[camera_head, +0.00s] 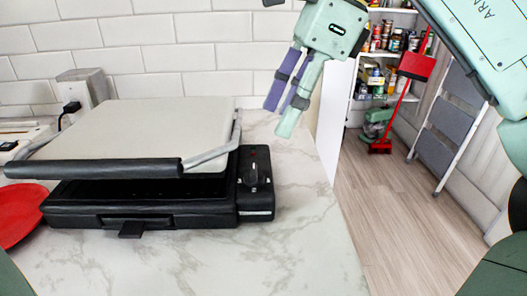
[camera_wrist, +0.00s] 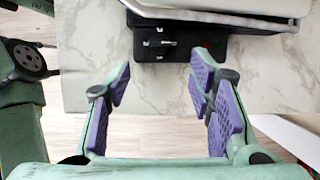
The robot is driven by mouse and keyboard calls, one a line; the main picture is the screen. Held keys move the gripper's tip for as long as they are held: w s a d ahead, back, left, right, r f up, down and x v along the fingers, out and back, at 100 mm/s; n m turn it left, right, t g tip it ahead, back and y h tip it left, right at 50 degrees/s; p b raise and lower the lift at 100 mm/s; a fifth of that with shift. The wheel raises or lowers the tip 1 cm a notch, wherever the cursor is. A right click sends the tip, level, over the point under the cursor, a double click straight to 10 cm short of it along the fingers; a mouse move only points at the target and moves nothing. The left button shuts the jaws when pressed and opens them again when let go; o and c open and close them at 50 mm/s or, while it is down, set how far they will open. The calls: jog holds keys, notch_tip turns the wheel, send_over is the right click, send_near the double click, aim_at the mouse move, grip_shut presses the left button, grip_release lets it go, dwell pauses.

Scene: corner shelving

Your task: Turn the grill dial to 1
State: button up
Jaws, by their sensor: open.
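The grill (camera_head: 155,150) stands on the marble counter, its pale lid raised slightly above the black base. The black grill dial (camera_head: 253,174) is on the control panel at the right end of the base. It also shows in the wrist view, at the top, as a dark knob (camera_wrist: 170,43) on the black panel; its setting is too small to read. My gripper (camera_head: 284,118) is open and empty, above and to the right of the dial, apart from it. In the wrist view my gripper's fingers (camera_wrist: 163,85) are spread with purple pads, and the dial lies beyond them.
A red plate (camera_head: 18,213) lies left of the grill, and a toaster (camera_head: 22,132) is behind it.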

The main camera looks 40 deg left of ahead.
aim_at(256, 170)
jog(key=x, duration=0.9)
jog(key=shift+c, duration=0.3)
grip_shut()
